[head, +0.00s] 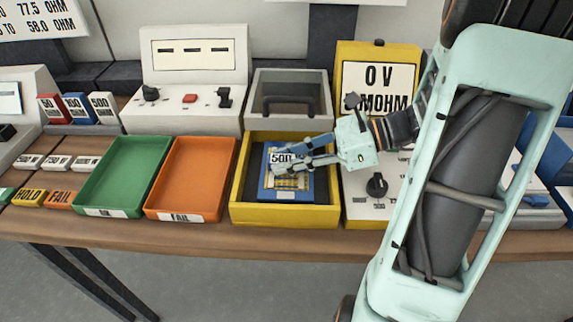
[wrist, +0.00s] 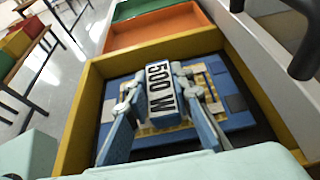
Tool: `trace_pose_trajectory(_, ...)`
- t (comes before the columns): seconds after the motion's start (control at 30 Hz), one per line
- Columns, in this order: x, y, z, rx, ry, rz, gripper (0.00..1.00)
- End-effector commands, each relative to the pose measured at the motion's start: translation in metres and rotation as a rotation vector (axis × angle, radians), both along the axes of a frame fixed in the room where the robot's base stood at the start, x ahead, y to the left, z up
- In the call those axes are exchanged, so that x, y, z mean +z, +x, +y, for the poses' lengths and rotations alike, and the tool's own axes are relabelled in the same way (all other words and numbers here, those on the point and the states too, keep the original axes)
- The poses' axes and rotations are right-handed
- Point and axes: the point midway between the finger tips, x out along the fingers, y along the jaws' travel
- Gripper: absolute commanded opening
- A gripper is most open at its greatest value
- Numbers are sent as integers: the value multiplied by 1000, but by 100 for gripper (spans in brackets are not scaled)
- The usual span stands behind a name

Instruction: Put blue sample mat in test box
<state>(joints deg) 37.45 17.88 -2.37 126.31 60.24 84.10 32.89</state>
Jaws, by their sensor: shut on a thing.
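The blue sample mat (head: 288,196) lies inside the yellow-walled test box (head: 285,218) in the head view. In the wrist view, the mat (wrist: 240,121) is within the yellow walls (wrist: 75,125), over a dark floor. My gripper (head: 278,162) reaches in from the right and is shut on the mat's white block, one finger on each side. The fingers (wrist: 160,88) hide part of the mat. I cannot tell whether the mat touches the box floor.
The test box's grey lid (head: 290,97) with a dark window stands raised behind it. An orange FAIL tray (head: 180,213) and a green tray (head: 105,210) are to the left. A yellow-and-white meter (head: 376,210) is close on the right, under my arm.

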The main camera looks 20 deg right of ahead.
Motion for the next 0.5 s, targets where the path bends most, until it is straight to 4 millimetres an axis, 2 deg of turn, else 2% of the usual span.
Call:
trace_pose_trajectory(0.07, -11, 0, 0, 1, 2, 1, 0)
trace_pose_trajectory(0.43, -15, 0, 1, 0, 1, 0, 0)
trace_pose_trajectory(0.47, -15, 0, 1, 0, 1, 0, 22)
trace_pose_trajectory(0.5, -15, 0, 1, 0, 1, 0, 27)
